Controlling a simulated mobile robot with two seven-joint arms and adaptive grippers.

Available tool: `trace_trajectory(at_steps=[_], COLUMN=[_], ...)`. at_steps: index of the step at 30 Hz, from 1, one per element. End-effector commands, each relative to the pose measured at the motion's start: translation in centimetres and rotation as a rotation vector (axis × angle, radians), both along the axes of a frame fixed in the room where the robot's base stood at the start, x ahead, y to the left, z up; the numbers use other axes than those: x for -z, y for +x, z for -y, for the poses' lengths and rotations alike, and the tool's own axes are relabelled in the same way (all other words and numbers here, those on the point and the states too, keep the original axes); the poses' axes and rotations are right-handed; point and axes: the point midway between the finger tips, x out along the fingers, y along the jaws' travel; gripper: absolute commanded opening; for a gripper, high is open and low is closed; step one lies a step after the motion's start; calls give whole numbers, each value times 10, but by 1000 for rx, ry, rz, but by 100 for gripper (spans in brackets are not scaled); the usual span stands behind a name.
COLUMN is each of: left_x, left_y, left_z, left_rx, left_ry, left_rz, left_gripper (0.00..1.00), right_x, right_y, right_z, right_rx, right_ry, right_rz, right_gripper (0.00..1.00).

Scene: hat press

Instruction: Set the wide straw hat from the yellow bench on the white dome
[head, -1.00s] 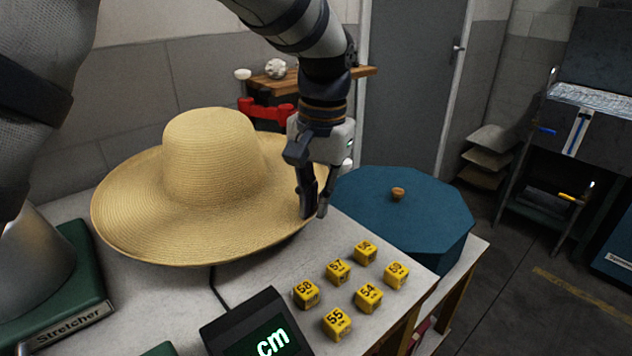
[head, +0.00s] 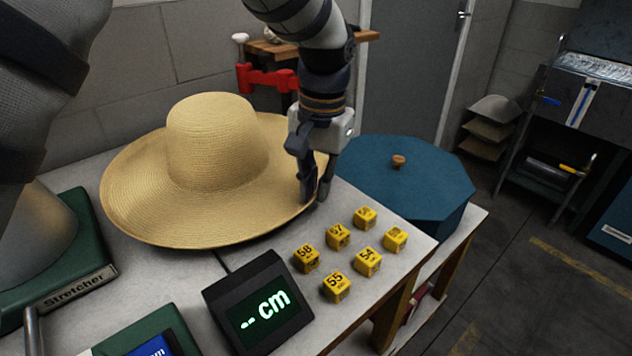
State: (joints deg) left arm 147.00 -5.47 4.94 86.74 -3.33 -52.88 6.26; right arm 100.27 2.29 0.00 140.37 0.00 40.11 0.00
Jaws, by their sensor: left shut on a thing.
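The wide straw hat (head: 217,142) sits crown up over the light grey bench top (head: 140,282), at the centre left. I cannot tell whether its brim touches the top all round. My left gripper (head: 316,198) comes down from above and is shut on the right edge of the brim. My right gripper is out of view. I see no white dome in this view, and no bench that is clearly yellow.
Several yellow numbered cubes (head: 338,236) lie right of a cm display (head: 262,309). A blue lidded box (head: 420,178) stands behind them. A green-based stretcher (head: 82,250) is at left. A red clamp (head: 268,80) and shelf are behind. Open floor is at right.

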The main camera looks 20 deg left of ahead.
Motion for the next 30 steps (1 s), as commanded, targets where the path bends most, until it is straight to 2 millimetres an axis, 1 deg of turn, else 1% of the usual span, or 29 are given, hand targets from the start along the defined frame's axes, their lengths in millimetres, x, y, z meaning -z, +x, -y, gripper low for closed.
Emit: trace_trajectory(at_steps=[20,25,26,27,28,29,30], left_x=[14,14,14,14,14,14,14], left_y=[0,0,0,0,0,0,0], left_z=[0,0,0,0,0,0,0], left_rx=[0,0,0,0,0,0,0], left_ry=[1,1,1,1,1,1,1], left_rz=[-1,0,0,0,0,0,0], left_gripper=[0,0,14,23,30,33,33], right_x=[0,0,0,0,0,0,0], right_y=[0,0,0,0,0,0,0], right_z=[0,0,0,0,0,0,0], right_rx=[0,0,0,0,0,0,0], right_ry=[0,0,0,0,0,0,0], right_rz=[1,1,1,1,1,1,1], right_gripper=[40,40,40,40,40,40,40])
